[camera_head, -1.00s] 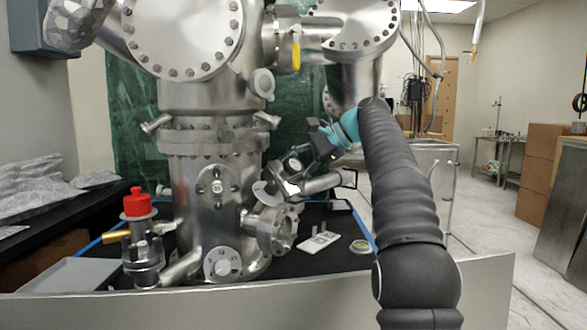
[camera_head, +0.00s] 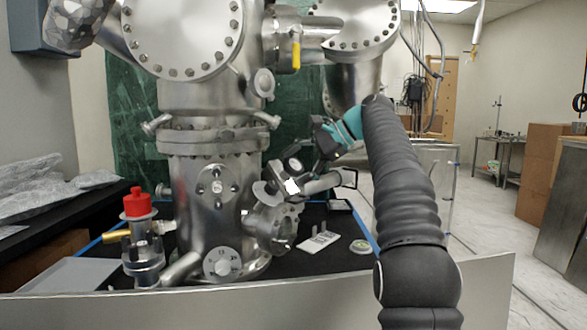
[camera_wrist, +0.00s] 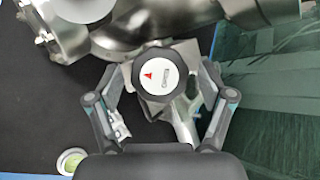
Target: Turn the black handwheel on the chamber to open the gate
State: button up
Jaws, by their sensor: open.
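The black handwheel (camera_wrist: 155,73) has a round white face with a red triangle on it. It sits on a metal valve body at the side of the steel chamber (camera_head: 207,205). In the head view the handwheel (camera_head: 292,165) is small, just left of my gripper. In the wrist view my gripper (camera_wrist: 156,86) is open, with one finger on each side of the handwheel. I cannot tell whether the fingers touch it. The gate itself is hidden inside the metal housing.
A red-capped valve (camera_head: 138,203) stands left of the chamber. A white plate (camera_head: 318,242) and a small round green-topped item (camera_head: 360,246) lie on the black table. Flanges and pipes crowd the handwheel. A pale panel (camera_head: 250,305) runs along the front.

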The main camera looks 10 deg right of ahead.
jog(key=s+d+r, duration=0.1)
jog(key=s+d, duration=0.5)
jog(key=d, duration=0.6)
jog(key=shift+d, duration=0.2)
